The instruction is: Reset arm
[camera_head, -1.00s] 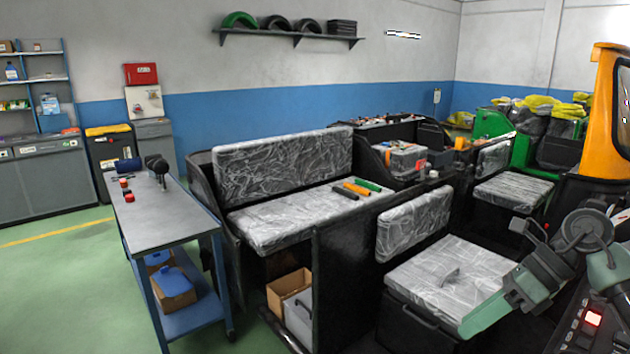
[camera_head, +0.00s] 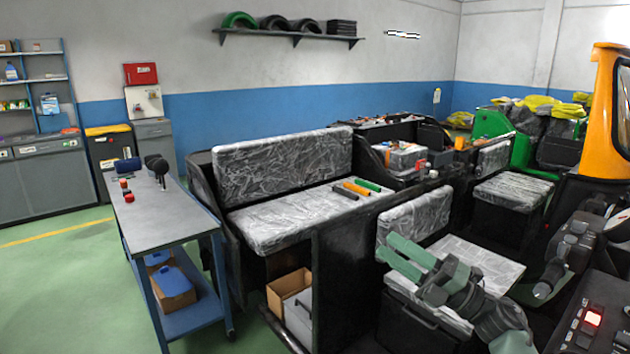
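My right gripper (camera_head: 386,247) is in the lower right of the head view, above the front wrapped seat (camera_head: 480,262). Its two green fingers point to the upper left, with a narrow gap between them and nothing held. The gripper and its dark wrist hide part of the seat. My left gripper is not in view.
The black vehicle body (camera_head: 345,285) with wrapped seats fills the middle. A dark control panel with a lit red button (camera_head: 592,318) is at lower right, below an orange frame (camera_head: 600,120). A blue workbench (camera_head: 165,215) stands left, with open green floor (camera_head: 60,290) beyond.

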